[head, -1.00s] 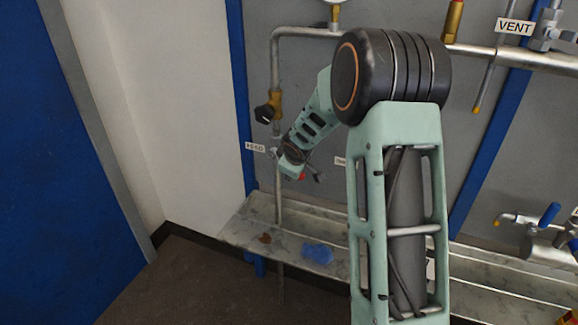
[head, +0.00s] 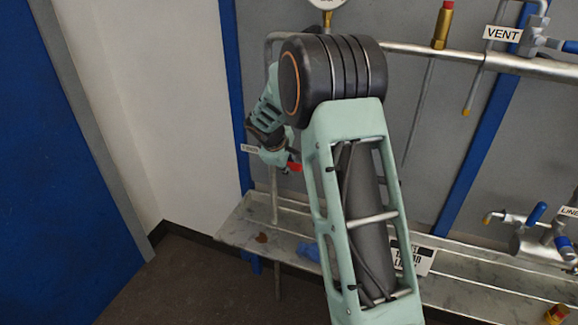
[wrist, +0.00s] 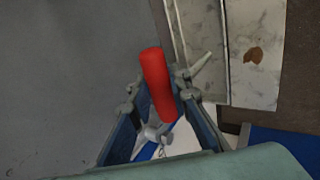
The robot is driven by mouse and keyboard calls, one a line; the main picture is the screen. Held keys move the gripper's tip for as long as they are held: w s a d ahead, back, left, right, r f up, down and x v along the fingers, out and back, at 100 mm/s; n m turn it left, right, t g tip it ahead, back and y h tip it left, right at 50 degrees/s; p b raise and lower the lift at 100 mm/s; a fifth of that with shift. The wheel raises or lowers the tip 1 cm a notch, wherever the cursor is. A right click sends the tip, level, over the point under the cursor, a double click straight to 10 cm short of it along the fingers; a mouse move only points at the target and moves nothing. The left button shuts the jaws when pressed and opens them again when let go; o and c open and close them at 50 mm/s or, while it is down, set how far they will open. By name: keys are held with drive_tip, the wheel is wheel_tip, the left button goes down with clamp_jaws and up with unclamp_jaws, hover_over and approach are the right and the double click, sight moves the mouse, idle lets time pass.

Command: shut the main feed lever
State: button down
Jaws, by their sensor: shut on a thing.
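The lever's red handle (wrist: 157,82) stands between the two fingers of my gripper (wrist: 160,90) in the wrist view. The gripper is shut on the handle, with its top end reaching past the fingertips. A metal fitting (wrist: 150,134) shows below it between the fingers. In the head view a small part of the red handle (head: 295,167) shows beside my gripper (head: 284,157), at the left pipe. The label (head: 250,149) left of it is partly hidden. My arm covers most of the valve, so the lever's angle to the pipe is unclear.
A vent pipe with a label (head: 503,33) and blue-handled valves (head: 537,212) are at the right. A white wall (head: 170,110) and blue panel (head: 60,170) stand left.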

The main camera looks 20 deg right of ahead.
drive_tip(key=c, duration=1.8)
unclamp_jaws()
drive_tip(key=shift+o, duration=0.2)
drive_tip(key=v, duration=1.2)
